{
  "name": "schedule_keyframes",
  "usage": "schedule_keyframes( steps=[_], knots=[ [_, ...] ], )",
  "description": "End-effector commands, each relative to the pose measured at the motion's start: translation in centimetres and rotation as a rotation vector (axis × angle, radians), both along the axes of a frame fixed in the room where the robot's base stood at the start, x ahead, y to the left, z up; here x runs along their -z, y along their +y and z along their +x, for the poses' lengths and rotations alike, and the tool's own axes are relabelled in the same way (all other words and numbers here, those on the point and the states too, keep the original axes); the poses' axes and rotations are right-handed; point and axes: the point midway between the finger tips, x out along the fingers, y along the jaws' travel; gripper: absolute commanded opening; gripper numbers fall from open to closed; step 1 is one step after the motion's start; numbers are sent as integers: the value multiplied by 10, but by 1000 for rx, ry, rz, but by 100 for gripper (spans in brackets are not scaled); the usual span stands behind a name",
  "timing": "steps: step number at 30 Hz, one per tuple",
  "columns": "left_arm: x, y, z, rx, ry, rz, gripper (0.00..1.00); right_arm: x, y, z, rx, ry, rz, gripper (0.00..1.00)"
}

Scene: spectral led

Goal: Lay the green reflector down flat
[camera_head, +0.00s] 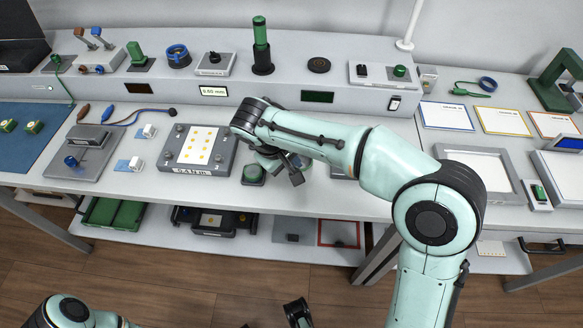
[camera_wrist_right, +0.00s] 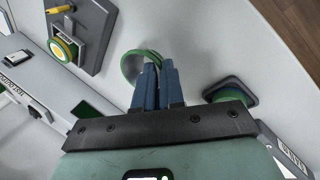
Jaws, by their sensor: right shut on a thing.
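The green reflector (camera_wrist_right: 131,66) shows in the right wrist view as a round, shallow green piece with a pale grey inside, standing on edge. My right gripper (camera_wrist_right: 152,70) has its blue fingers closed together on its near edge, and they hide part of it. In the head view, my right gripper (camera_head: 285,168) is low over the front of the white bench, and my own arm hides the reflector there. My left arm shows at the bottom edge of the head view. A dark piece (camera_head: 297,312) there may be my left gripper, but its fingers cannot be made out.
A green round part on a dark square base (camera_head: 252,174) stands just beside my right gripper. The grey board with yellow dots (camera_head: 166,157) lies to its left. A raised shelf (camera_head: 225,92) with instruments runs behind.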

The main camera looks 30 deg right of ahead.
Motion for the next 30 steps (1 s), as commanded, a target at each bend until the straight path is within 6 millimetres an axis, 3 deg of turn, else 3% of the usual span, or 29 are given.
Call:
schedule_keyframes(
  steps=[4,15,16,18,30],
  knots=[
    [5,0,2,-1,-7,2,43,22,0,0,-1,3,-1,0],
    [6,0,2,-2,-9,1,43,25,0,0,-1,1,0,0],
    [6,0,2,-2,-9,1,43,24,0,0,0,1,0,18],
    [5,0,2,-2,-9,1,43,24,0,0,0,0,0,34],
    [2,0,1,-1,-5,1,43,14,3,0,-1,-3,1,34]
  ],
)
